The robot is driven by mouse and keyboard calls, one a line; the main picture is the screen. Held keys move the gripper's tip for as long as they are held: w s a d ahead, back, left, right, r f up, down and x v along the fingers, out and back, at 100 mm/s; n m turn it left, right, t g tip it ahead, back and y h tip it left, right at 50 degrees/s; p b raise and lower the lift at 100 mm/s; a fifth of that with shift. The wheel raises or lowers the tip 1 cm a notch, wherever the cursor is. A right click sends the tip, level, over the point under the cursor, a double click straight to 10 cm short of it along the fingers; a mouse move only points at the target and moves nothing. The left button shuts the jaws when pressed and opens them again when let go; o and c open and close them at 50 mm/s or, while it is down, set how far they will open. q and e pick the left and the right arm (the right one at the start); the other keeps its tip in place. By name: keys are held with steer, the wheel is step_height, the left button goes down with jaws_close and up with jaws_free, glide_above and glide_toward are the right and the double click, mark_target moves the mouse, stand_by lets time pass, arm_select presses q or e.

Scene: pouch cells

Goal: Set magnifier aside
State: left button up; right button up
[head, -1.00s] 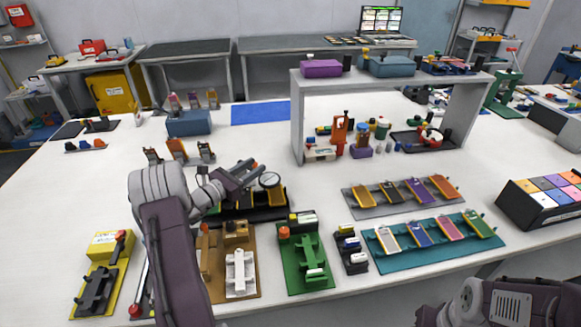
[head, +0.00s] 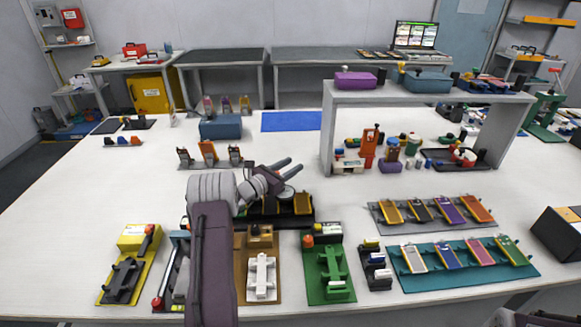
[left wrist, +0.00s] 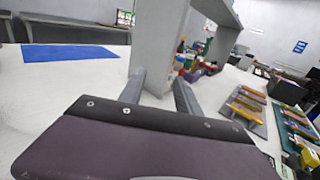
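The magnifier (head: 287,194) appears as a small round lens just below my left gripper, at the black tray (head: 268,219). It is partly hidden by the fingers, and I cannot tell whether it rests in the tray. My left gripper (head: 290,168) is above the tray, its two fingers pointing right and apart. In the left wrist view the fingers (left wrist: 160,92) are also spread, with nothing between them. My right gripper is out of view; only a bit of my right arm shows at the bottom right edge.
An orange piece (head: 303,204) stands in the tray. A brown fixture (head: 240,285) and a green fixture (head: 318,290) lie in front. A grey shelf (head: 328,130) stands to the right. A blue mat (head: 291,121) lies behind, with clear white table before it.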

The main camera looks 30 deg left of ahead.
arm_select(q)
steer(key=c, duration=0.6)
jaws_close()
steer(key=shift+f, duration=0.15)
